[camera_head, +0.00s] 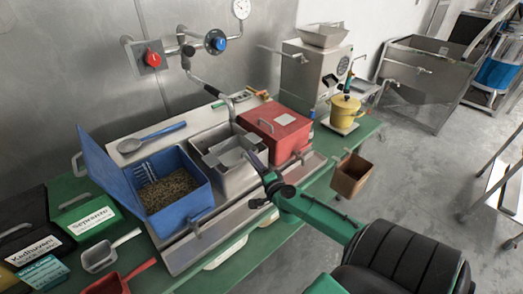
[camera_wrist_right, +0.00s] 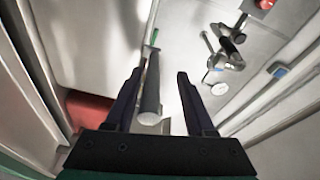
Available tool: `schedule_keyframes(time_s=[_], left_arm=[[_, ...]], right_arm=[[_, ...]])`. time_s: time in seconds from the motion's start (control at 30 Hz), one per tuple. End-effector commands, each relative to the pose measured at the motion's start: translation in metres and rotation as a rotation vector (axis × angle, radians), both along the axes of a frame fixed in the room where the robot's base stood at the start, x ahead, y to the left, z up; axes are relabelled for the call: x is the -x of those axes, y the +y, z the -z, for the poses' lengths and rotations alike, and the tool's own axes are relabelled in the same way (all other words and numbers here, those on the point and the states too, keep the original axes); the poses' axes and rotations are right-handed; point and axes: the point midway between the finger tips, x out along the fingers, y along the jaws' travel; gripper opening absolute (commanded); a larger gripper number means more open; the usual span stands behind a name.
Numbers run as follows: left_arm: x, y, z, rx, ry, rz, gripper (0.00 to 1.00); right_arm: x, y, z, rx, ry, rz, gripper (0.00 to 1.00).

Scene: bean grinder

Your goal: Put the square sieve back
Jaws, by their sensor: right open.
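The square sieve (camera_head: 228,155), a grey metal square tray with raised tabs, sits at the top of the open metal basin (camera_head: 240,183) in the middle of the counter. My right gripper (camera_head: 257,168) is at the right side of the basin, close to the sieve's right edge. I cannot tell whether it touches the sieve. In the right wrist view its two dark fingers (camera_wrist_right: 157,75) are apart. A grey rod (camera_wrist_right: 150,95) shows between them, and I cannot tell whether it lies in the jaws or beyond them. My left gripper is not in view.
A blue bin (camera_head: 178,190) of beans with its lid raised stands left of the basin. A red lidded box (camera_head: 275,127) stands close on the right. A tap spout (camera_head: 212,90) hangs over the basin's back. A yellow pot (camera_head: 345,112) stands farther right.

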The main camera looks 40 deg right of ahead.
Motion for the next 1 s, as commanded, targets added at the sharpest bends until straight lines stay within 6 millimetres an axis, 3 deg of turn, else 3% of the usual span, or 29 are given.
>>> schedule_keyframes(time_s=[0.03, 0.7, 1.0], left_arm=[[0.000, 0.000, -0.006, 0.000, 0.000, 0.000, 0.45], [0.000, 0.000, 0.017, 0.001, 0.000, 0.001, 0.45], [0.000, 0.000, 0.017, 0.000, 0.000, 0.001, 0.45]], right_arm=[[0.000, 0.000, -0.010, 0.003, -0.001, -0.001, 0.55], [0.111, 0.026, -0.003, 0.000, 0.002, 0.001, 0.55], [0.117, 0.026, -0.004, 0.011, 0.005, 0.003, 0.55]])
